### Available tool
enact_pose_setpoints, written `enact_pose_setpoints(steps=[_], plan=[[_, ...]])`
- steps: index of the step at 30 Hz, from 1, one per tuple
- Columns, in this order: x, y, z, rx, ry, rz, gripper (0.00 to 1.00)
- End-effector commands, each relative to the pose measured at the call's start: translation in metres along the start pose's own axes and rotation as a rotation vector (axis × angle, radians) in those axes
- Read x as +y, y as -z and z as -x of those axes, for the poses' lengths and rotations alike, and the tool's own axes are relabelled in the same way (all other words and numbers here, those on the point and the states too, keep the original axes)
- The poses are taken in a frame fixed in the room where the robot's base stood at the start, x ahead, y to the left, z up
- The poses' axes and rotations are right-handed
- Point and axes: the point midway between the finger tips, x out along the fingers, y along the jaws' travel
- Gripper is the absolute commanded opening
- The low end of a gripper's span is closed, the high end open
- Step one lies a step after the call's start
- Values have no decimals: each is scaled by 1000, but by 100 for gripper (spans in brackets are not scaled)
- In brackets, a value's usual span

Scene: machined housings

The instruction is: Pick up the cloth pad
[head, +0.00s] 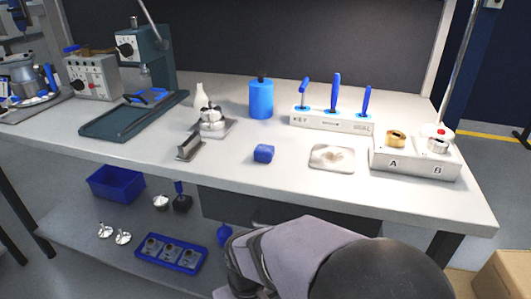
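A small blue lump (263,153), which looks like the cloth pad, lies on the front middle of the white bench. Nothing touches it. To its right lies a flat pale square piece (332,158) with rounded corners and a brownish smudge; I cannot tell for certain whether it is a dish or a cloth. Grey and black links of my arm fill the bottom middle, in front of the bench. My gripper's fingers cannot be made out in this view.
A two-place block marked A and B (415,165) stands right of the pale square. A tool rack (332,121) and a blue canister (261,98) stand behind. A grey angled bracket (190,148) and a metal fixture (212,121) are left. The bench's front edge is clear.

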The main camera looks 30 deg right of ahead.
Motion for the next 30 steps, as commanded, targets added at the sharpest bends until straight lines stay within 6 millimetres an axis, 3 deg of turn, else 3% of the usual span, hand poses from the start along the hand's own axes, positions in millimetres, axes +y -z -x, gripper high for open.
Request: enact_pose_setpoints(steps=[10,17,26,30], plan=[[0,0,0,0,0,0,2],[0,0,0,0,0,0,56],[0,0,1,0,0,0,56],[1,3,13,0,0,-9,56]])
